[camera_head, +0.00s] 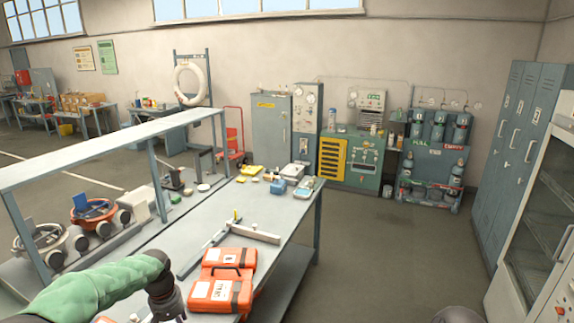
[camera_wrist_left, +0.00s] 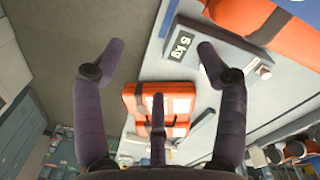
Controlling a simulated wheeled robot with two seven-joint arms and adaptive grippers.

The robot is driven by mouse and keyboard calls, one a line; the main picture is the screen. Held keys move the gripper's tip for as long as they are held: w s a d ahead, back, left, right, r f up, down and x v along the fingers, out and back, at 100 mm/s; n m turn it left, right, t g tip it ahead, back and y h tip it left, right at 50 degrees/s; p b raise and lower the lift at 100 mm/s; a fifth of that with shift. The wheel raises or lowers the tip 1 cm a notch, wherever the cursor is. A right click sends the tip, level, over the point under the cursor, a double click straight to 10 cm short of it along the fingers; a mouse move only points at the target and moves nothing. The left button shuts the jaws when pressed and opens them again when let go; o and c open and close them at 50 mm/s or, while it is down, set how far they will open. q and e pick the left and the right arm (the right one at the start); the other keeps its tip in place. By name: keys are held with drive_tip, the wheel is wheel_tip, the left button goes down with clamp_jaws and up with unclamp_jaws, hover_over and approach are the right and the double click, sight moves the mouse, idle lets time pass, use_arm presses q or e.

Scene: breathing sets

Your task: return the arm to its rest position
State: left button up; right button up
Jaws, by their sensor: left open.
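My left arm, in a green sleeve, comes in from the left in the head view. Its dark gripper (camera_head: 168,298) is above the near end of the workbench, just left of the orange cases. In the left wrist view the gripper (camera_wrist_left: 160,50) has its dark fingers spread wide with nothing between them.
Two orange cases, a nearer one (camera_head: 218,291) and a farther one (camera_head: 229,258), lie at the bench's (camera_head: 262,217) front edge. A grey bar (camera_head: 252,232) lies behind them. A long raised shelf (camera_head: 95,150) runs along the left. The floor (camera_head: 400,250) right of the bench is clear.

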use_arm(q)
drive_tip(key=s+d+f+m+h+b, duration=0.15)
drive_tip(key=d+f, duration=0.25)
drive_tip(key=f, duration=0.4)
drive_tip(key=s+d+f+b, duration=0.15)
drive_tip(key=d+f, duration=0.25)
drive_tip(key=f, duration=0.4)
drive_tip(key=s+d+f+b, duration=0.2)
drive_tip(key=s+d+f, duration=0.2)
drive_tip(key=s+f, duration=0.3)
drive_tip(key=s+d+f+h+b, duration=0.1)
drive_tip(key=s+d+f, duration=0.3)
drive_tip(key=s+f, duration=0.4)
drive_tip(key=s+d+f+h+b, duration=0.1)
drive_tip(key=s+d+f+b, duration=0.2)
drive_tip(key=s+f, duration=0.4)
drive_tip(key=shift+s+d+f+m, duration=0.15)
drive_tip(key=shift+s+d+m, duration=0.35)
drive_tip(key=shift+d, duration=0.35)
